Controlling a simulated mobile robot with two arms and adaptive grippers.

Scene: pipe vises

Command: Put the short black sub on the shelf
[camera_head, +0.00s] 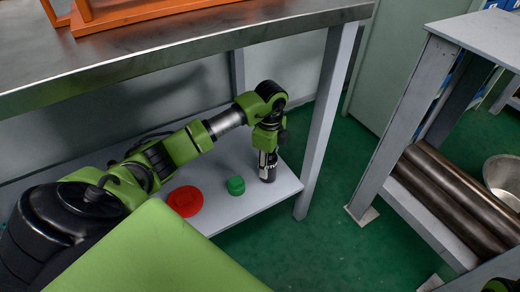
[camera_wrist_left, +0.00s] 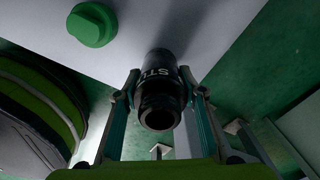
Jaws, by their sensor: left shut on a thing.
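The short black sub (camera_head: 268,170) is a dark cylinder with white lettering. It stands upright at the right part of the grey lower shelf (camera_head: 222,215), and its lower end appears to touch the shelf. My left gripper (camera_head: 267,152) is above it with fingers around its upper part. In the left wrist view the sub (camera_wrist_left: 162,92) sits between the two fingers of the left gripper (camera_wrist_left: 160,90), its open end towards the camera. The fingers are shut on it.
A green cap (camera_head: 236,185) and a red flanged ring (camera_head: 185,201) lie on the shelf left of the sub. A table leg (camera_head: 325,120) stands at the shelf's right corner. The steel tabletop (camera_head: 180,45) overhangs behind. A rack with pipes (camera_head: 450,190) stands at right.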

